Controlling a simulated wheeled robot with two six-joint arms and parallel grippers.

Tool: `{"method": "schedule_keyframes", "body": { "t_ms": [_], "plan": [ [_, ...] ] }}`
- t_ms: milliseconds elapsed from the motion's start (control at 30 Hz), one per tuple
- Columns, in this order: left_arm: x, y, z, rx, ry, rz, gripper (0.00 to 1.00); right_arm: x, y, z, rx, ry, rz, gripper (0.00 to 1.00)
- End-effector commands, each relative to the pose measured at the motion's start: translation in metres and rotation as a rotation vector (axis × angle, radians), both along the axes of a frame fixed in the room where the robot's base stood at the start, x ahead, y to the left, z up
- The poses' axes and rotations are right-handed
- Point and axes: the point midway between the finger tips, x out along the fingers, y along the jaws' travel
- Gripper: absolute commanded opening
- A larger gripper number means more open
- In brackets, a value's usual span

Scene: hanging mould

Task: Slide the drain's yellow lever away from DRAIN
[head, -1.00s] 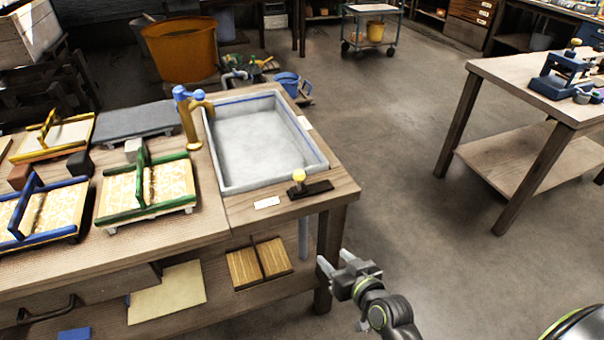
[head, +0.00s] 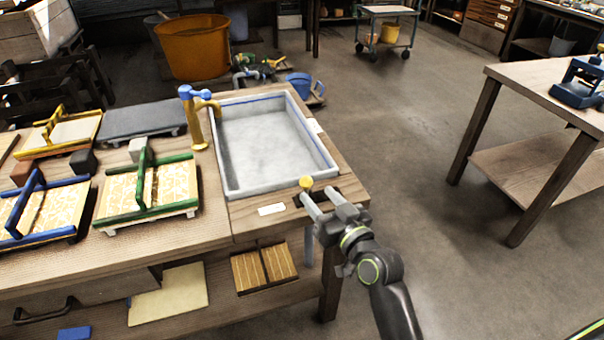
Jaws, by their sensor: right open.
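The drain's yellow lever knob (head: 306,183) stands on a dark slotted plate (head: 332,193) at the front right corner of the bench, beside the sink (head: 232,188). A small white label (head: 271,209) lies to the left of the plate; its text is too small to read. My right gripper (head: 318,200) is open, with its fingertips close to the knob and over the plate. The fingers hide part of the plate and the lever's lower part. I cannot tell whether a finger touches the lever. My left gripper is not in view.
A brass tap with a blue handle (head: 188,92) stands at the sink's left rim. Wooden moulds with green (head: 150,210) and blue (head: 78,233) bars lie to the left on the bench. Open floor (head: 420,220) lies to the right, before another table (head: 535,80).

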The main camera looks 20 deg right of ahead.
Motion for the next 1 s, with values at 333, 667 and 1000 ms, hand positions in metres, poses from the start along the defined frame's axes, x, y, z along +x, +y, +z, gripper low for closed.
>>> {"method": "schedule_keyframes", "body": {
  "t_ms": [333,667,1000],
  "plan": [
    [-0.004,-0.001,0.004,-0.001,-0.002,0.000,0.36,0.063,0.015,0.001,0.000,0.001,0.001,0.50],
    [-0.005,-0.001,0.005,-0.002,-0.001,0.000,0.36,0.084,0.020,0.000,0.000,0.000,0.000,0.50],
    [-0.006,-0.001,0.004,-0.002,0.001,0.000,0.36,0.084,0.019,-0.001,0.000,0.001,-0.001,0.37]
  ]
}}
